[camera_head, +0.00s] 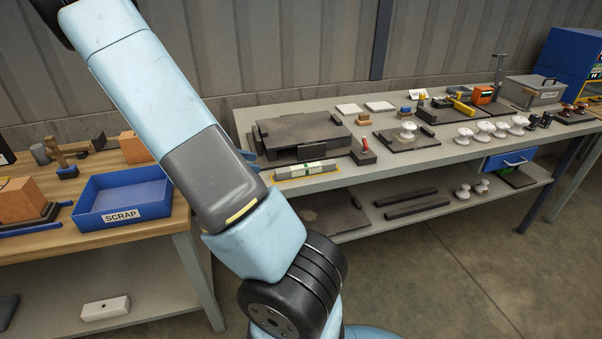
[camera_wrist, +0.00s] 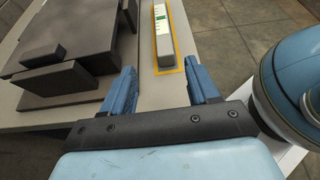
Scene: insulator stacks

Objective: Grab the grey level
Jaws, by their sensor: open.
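The grey level (camera_head: 305,170) lies on the grey bench near its front edge, inside a yellow outline. It is a long pale grey bar with a green vial window. In the wrist view the level (camera_wrist: 165,52) lies lengthwise just beyond the fingertips, between the lines of the two fingers. My gripper (camera_wrist: 160,72) is open with blue fingers, and nothing is between them. In the head view my arm hides most of the gripper.
A dark stacked plate block (camera_head: 300,133) stands behind the level and shows close to the left finger in the wrist view (camera_wrist: 82,40). A small block with a red handle (camera_head: 365,151) is right of the level. A blue scrap tray (camera_head: 122,196) sits on the wooden bench.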

